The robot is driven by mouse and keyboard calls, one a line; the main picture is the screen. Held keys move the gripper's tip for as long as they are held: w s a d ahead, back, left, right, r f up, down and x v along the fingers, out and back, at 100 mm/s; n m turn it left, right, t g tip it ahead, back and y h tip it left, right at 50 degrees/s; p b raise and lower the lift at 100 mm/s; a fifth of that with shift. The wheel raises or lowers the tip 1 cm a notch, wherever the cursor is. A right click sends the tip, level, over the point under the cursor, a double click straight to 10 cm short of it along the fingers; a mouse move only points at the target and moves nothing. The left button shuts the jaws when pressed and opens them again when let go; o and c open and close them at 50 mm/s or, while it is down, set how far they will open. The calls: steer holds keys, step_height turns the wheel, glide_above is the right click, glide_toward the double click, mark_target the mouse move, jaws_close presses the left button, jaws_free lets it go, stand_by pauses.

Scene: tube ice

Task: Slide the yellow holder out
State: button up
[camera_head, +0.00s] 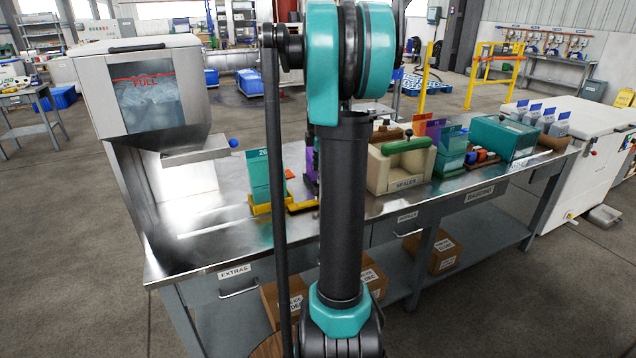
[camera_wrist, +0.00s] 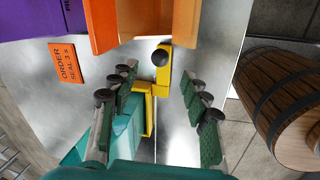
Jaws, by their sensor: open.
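The yellow holder (camera_head: 262,209) sits near the front edge of the steel bench, with a teal container (camera_head: 258,178) standing in it. In the wrist view, yellow holder parts (camera_wrist: 149,112) run beside a teal block (camera_wrist: 125,135), and a yellow bar with a black knob (camera_wrist: 160,58) extends upward in the picture. My gripper (camera_wrist: 158,76) is open, with one green-padded finger on each side of the yellow bar. Nothing is clamped between the pads. In the head view my arm hides my gripper.
An orange bin (camera_wrist: 102,22) and a purple bin (camera_wrist: 40,25) stand by an order card (camera_wrist: 67,62). A wooden barrel (camera_wrist: 285,105) is close on the right in the wrist view. The ice machine (camera_head: 145,95) stands at the bench's left end; bare steel lies between.

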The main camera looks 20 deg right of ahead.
steer(key=r, duration=0.3)
steer(key=shift+s+r, duration=0.4)
steer(key=s+a+f+m+t, duration=0.1)
steer(key=s+a+f+m, duration=0.7)
steer(key=s+a, duration=0.2)
steer(key=s+a+f+m+t, duration=0.1)
steer(key=s+a+f+m, duration=0.6)
steer(key=s+a, duration=0.4)
steer(key=s+f, duration=0.1)
steer(key=s, duration=0.2)
steer(key=shift+s+f+m, duration=0.25)
steer(key=shift+s+m, duration=0.15)
